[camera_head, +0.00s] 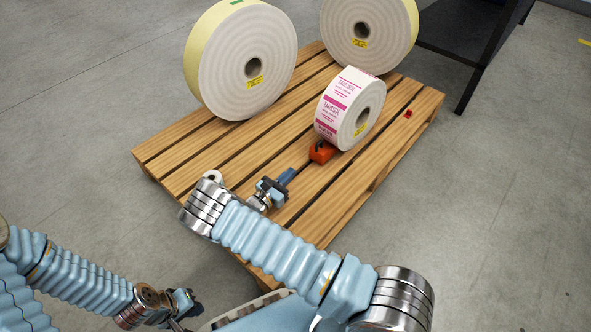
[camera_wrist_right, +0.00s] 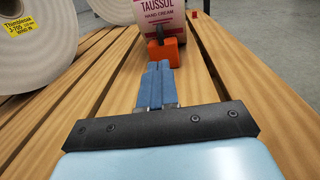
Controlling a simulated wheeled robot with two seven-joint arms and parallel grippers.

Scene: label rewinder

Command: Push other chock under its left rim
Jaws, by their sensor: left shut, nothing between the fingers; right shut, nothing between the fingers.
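A small roll of pink-and-white printed labels (camera_head: 342,106) stands on edge on the wooden pallet (camera_head: 222,146). It also shows in the right wrist view (camera_wrist_right: 161,13). An orange chock (camera_head: 322,152) with a dark piece on top sits against its left, near rim; the right wrist view shows it too (camera_wrist_right: 172,52). A small red piece (camera_head: 408,113) lies right of the roll, perhaps the second chock. My right gripper (camera_head: 287,176) is shut and empty, low over the boards. Its fingertips point at the orange chock, a short gap away. My left gripper (camera_head: 184,303) is shut and empty, off the pallet.
Two large plain rolls, one left (camera_head: 247,62) and one at the back (camera_head: 368,30), stand on the pallet. A dark table or frame (camera_head: 470,40) stands at the back right. The grey floor (camera_head: 480,210) is clear on the right.

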